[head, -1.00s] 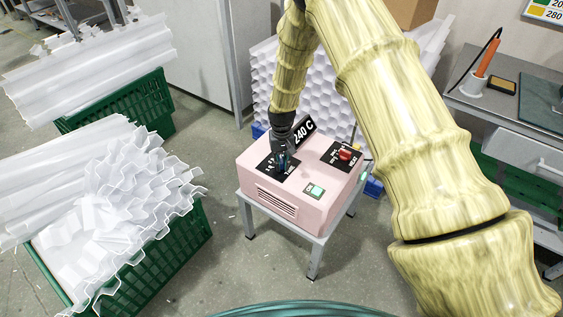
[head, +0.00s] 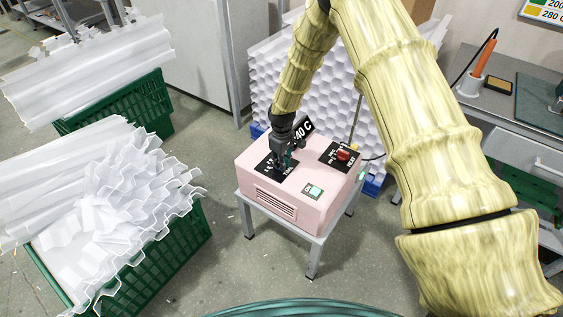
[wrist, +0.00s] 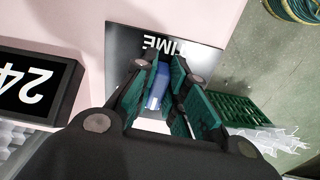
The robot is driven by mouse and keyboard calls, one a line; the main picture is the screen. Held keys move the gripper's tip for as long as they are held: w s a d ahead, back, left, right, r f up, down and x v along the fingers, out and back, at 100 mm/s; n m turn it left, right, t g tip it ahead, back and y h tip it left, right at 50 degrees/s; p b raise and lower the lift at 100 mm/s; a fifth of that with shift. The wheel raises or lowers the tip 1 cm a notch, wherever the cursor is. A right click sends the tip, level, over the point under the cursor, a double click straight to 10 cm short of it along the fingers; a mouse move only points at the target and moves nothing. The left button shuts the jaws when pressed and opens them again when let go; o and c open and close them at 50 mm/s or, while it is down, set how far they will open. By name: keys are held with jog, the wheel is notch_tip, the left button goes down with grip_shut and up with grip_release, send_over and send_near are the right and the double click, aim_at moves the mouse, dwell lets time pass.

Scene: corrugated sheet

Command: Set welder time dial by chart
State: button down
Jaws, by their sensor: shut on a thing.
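The pink welder box (head: 288,205) stands on a small grey stand, with black dial panels on its top. My gripper (head: 283,160) points down at the left panel in the head view. In the wrist view, the green-padded fingers (wrist: 174,92) are shut on a blue dial knob (wrist: 158,86), in front of the black TIME panel (wrist: 185,45). The scale marks and pointer are hidden by the fingers. A red knob (head: 344,155) sits on the right panel. A "240 C" display (head: 303,130) stands behind, partly covered by my gripper. The chart (head: 547,12) is cut off at the top right.
Green crates (head: 185,243) heaped with white corrugated sheet stand at left. More white sheet (head: 330,95) stacks behind the welder. A grey workbench (head: 520,125) with a soldering iron is at right. My arm crosses the right middle.

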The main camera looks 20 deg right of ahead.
jog(key=shift+n, duration=0.4)
jog(key=c, duration=1.4)
grip_release()
jog(key=shift+c, duration=0.2)
jog(key=shift+r, duration=0.1)
notch_tip(320, 180, up, 12)
jog(key=shift+d, duration=0.1)
